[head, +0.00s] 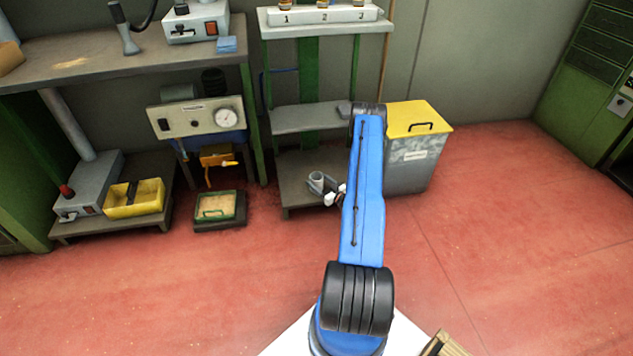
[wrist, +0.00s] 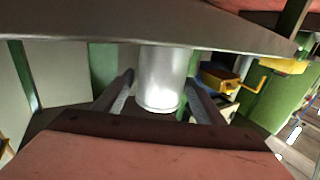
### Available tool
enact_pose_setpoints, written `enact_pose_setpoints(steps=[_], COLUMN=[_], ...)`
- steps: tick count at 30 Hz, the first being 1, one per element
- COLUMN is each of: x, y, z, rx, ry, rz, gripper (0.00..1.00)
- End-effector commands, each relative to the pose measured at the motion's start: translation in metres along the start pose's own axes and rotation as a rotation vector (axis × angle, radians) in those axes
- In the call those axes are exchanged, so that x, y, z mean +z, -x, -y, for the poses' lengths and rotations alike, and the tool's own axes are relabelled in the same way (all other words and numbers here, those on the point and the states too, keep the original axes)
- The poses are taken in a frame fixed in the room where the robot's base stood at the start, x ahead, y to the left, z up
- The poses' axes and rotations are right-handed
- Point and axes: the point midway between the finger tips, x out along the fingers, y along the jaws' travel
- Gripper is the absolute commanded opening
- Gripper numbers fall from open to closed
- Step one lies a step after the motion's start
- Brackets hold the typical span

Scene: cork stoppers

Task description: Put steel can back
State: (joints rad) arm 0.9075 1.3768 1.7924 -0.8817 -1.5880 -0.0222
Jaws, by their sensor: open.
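In the wrist view the can (wrist: 161,72) shows large and shiny at the centre. My gripper (head: 322,185) is at the can, partly hidden by my blue arm. In the wrist view its two fingers are spread, one on each side of the can, and the gripper (wrist: 160,88) looks open with slight gaps. The can looks upright on the shelf. Its contact with the fingers cannot be made out.
A grey bin with a yellow lid (head: 418,118) stands right of the rack. The rack's middle shelf (head: 305,119) is above the can. A green tray (head: 215,207) and a yellow tray (head: 134,198) sit to the left. The red floor (head: 500,210) is clear at right.

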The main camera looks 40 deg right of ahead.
Motion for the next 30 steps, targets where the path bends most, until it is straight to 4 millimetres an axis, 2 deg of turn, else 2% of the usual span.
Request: enact_pose_setpoints(steps=[12, 18, 21, 24, 26, 30], x=[0.000, 0.000, 0.000, -0.006, -0.012, -0.041], y=[0.078, 0.102, 0.108, 0.105, 0.098, 0.069], z=[-0.001, 0.000, 0.000, -0.001, -0.002, -0.004], rx=[0.004, 0.002, 0.001, -0.002, -0.007, -0.018], ry=[-0.001, -0.001, 0.001, 0.010, 0.021, 0.068], rz=[0.000, 0.000, 0.000, 0.009, 0.025, 0.090], gripper=[0.64, 0.64, 0.64, 0.64, 0.64, 0.64])
